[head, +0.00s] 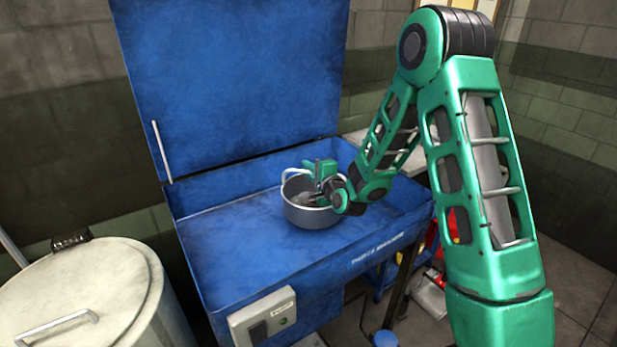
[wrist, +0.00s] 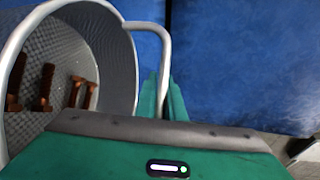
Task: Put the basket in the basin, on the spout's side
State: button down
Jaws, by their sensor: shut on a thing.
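The grey metal basket (head: 311,216) is over the right part of the blue basin (head: 228,248) in the head view. I cannot tell whether it touches the basin floor. In the wrist view the basket (wrist: 122,50) fills the left, with several rusty bolts in it. Its bail handle (wrist: 166,50) runs down between the green fingers. My gripper (wrist: 165,97) is shut on this handle. In the head view my gripper (head: 322,172) is at the basket's top and partly hides it. I cannot make out the spout.
The raised blue lid (head: 235,75) stands behind the basin. A switch box (head: 265,316) is on the basin's front. A pale lidded drum (head: 80,290) stands at the left. The basin's left and front floor is bare.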

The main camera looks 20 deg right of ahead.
jog(key=shift+f, duration=1.2)
jog(key=c, duration=1.8)
grip_release()
jog(key=shift+c, duration=0.2)
